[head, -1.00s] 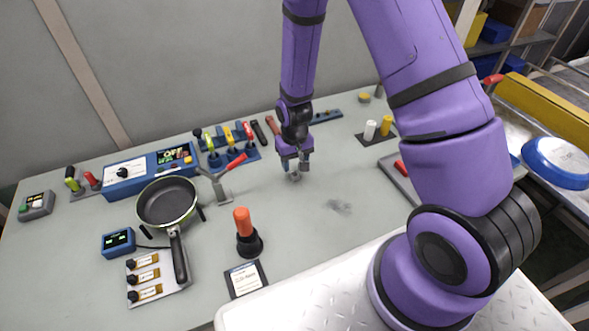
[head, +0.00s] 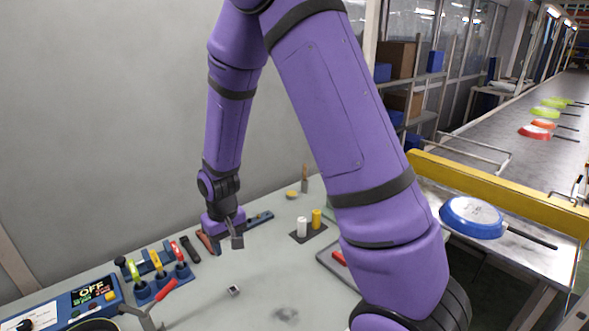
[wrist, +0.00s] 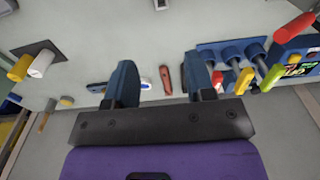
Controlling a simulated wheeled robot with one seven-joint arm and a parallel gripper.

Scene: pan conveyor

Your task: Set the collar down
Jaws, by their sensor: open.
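The collar (head: 234,291) is a small grey metal piece with a dark opening. It lies on the grey-green table, apart from my gripper. A small grey piece at the top edge of the wrist view (wrist: 161,4) looks like the same collar, partly cut off. My gripper (head: 235,242) is above the table, behind and higher than the collar in the head view. In the wrist view its two blue-grey fingers (wrist: 161,80) stand wide apart with nothing held between them.
A rack of coloured-handled tools (head: 160,276) stands left of the collar, with a red-handled tool (head: 160,299) in front. A white cylinder (head: 301,226) and a yellow cylinder (head: 316,218) stand on a dark mat at the right. The table around the collar is clear.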

